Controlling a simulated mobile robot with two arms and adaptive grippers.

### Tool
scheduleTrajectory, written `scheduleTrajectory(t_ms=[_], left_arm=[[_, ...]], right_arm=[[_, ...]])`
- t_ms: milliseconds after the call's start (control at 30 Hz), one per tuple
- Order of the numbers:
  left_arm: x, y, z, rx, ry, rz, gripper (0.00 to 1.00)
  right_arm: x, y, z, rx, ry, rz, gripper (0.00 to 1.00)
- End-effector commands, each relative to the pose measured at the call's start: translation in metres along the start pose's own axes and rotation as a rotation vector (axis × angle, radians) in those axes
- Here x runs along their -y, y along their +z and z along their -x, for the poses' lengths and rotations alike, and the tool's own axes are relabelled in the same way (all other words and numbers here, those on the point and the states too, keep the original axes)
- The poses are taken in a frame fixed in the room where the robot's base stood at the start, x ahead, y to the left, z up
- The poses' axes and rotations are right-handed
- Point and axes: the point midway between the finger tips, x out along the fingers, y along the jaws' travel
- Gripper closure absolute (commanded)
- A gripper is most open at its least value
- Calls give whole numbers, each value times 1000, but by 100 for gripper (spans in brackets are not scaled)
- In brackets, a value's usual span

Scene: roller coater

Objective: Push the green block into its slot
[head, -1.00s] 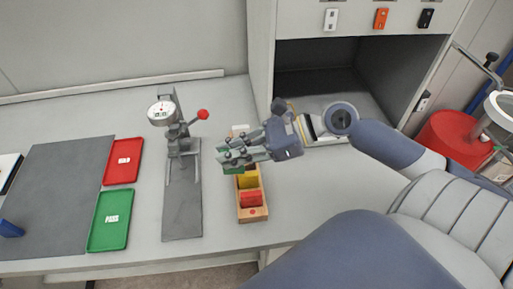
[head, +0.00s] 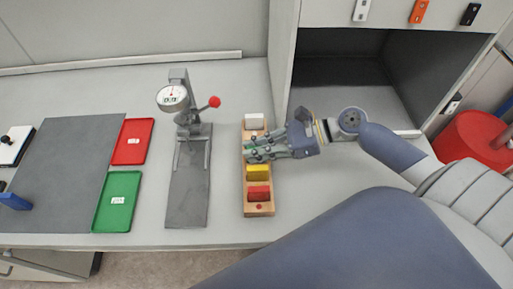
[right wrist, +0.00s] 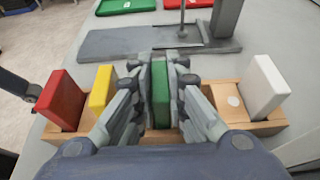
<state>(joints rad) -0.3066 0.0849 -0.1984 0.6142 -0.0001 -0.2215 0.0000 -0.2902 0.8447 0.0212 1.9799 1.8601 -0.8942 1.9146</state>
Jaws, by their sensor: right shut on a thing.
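My right gripper (head: 262,149) is shut on the green block (right wrist: 160,95). In the right wrist view the green block stands upright between the fingers, over the middle of the wooden rack (right wrist: 270,127). In the head view the gripper covers most of the block and the middle of the rack (head: 259,210). A yellow block (head: 257,173) and a red block (head: 259,192) stand in the front part of the rack, and a white block (head: 254,121) at its far end. My left gripper is not in view.
A dial gauge stand (head: 188,185) is left of the rack. A red tray (head: 133,142) and a green tray (head: 117,202) lie further left beside a grey mat (head: 60,180). An open cabinet (head: 345,80) stands behind my right arm. The tabletop right of the rack is clear.

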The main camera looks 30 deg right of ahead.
Motion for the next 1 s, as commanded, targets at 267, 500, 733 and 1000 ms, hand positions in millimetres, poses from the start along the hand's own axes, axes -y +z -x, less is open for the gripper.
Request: scheduleTrajectory(t_ms=[267, 500, 733, 1000], left_arm=[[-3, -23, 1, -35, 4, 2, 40], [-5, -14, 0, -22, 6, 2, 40], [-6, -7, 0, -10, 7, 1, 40], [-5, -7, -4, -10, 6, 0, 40]], right_arm=[[0, -1, -1, 1, 0, 0, 100], [0, -2, -1, 0, 1, 1, 67], [0, -1, 0, 0, 1, 1, 67], [0, -2, 22, -3, 0, -2, 67]])
